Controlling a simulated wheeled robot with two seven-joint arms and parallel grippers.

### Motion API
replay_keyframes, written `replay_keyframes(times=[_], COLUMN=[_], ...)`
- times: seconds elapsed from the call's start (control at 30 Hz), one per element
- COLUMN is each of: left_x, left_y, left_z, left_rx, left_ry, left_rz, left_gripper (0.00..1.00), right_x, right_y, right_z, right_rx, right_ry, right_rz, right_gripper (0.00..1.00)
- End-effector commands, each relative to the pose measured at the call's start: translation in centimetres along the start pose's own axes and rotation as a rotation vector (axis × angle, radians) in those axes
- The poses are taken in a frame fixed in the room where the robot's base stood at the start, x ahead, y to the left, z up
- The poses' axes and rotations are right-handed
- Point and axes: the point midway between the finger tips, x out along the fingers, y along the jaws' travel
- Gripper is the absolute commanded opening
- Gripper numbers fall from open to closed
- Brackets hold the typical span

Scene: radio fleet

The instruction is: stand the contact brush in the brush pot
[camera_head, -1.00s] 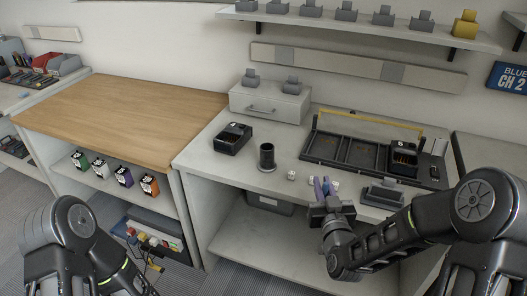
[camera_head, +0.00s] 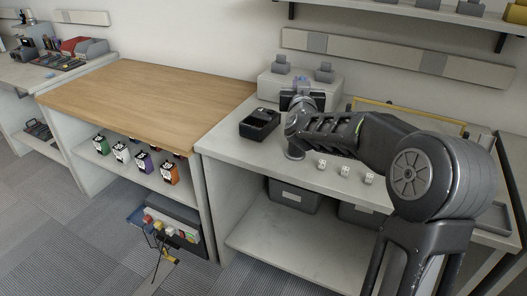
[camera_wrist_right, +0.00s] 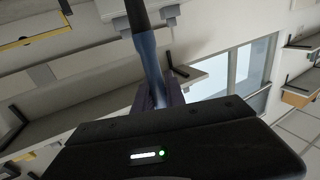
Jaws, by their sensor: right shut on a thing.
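My right gripper (camera_head: 299,92) is raised in front of the small grey drawer box, above the worktop. In the right wrist view the gripper (camera_wrist_right: 160,95) is shut on the contact brush (camera_wrist_right: 148,45), whose slim blue and dark body points away from the jaws. In the head view only a small blue bit of the brush (camera_head: 302,79) shows at the gripper. The brush pot (camera_head: 293,154) stands on the worktop, mostly hidden behind my right arm; only its dark base shows. The brush is apart from the pot. My left gripper is out of view.
A black charger-like box (camera_head: 259,124) stands left of the pot. Several small white cubes (camera_head: 345,171) lie near the worktop's front edge. The drawer box (camera_head: 270,88) stands behind. My right arm hides much of the worktop's right side. The wooden counter (camera_head: 140,100) at left is clear.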

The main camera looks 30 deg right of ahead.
Motion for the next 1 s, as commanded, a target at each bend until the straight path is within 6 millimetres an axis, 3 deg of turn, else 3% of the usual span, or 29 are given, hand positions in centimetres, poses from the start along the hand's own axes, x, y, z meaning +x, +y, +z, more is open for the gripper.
replay_keyframes(times=[0.47, 0.8, 1.0], left_x=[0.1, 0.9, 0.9], left_y=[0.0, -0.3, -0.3], left_z=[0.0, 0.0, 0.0], left_rx=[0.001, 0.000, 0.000], left_ry=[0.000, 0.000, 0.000], left_rz=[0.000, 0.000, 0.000], left_gripper=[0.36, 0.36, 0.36], right_x=[0.0, 0.0, -0.1], right_y=[-0.5, -0.5, -0.5], right_z=[1.2, 6.6, 7.1], right_rx=[-0.002, -0.002, 0.000], right_ry=[-0.001, -0.002, 0.001], right_rz=[-0.017, -0.017, -0.017], right_gripper=[0.00, 0.00, 0.00])
